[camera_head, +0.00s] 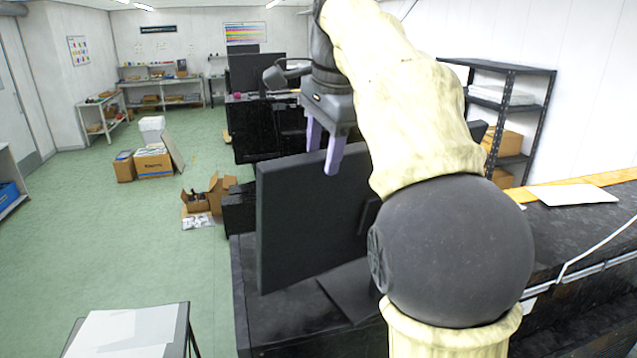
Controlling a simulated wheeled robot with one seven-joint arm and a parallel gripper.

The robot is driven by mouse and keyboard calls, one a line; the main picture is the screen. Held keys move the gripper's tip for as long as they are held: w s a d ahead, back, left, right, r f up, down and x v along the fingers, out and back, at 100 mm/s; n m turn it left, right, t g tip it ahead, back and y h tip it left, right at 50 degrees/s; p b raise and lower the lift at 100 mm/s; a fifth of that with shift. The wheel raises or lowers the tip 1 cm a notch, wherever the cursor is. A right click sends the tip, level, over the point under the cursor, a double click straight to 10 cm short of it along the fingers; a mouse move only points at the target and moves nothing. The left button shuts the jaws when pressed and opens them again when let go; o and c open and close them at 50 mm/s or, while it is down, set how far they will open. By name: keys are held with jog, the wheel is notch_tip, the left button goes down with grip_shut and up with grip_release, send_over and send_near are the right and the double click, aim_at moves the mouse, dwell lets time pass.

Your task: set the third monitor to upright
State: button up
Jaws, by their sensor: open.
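A large dark monitor (308,222) stands on the near black desk (243,300). Its flat base (348,290) rests on the desk top, and its panel looks rotated, with slanting top and bottom edges. My arm hides its right side. My gripper (323,158) is open, with its two purple fingers pointing down at the monitor's top edge; contact cannot be told. Another dark monitor (255,73) stands farther back. A dark panel edge (478,131) shows behind my arm at right. I cannot tell which one is the third monitor.
A black shelf rack (508,105) stands against the right wall. White paper (572,194) and a pale cable (598,245) lie on the right bench. Open cardboard boxes (208,194) sit on the green floor left of the desk. A small table (125,330) is at front left.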

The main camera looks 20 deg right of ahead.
send_over(319, 207)
jog(key=shift+f, duration=3.05)
grip_shut()
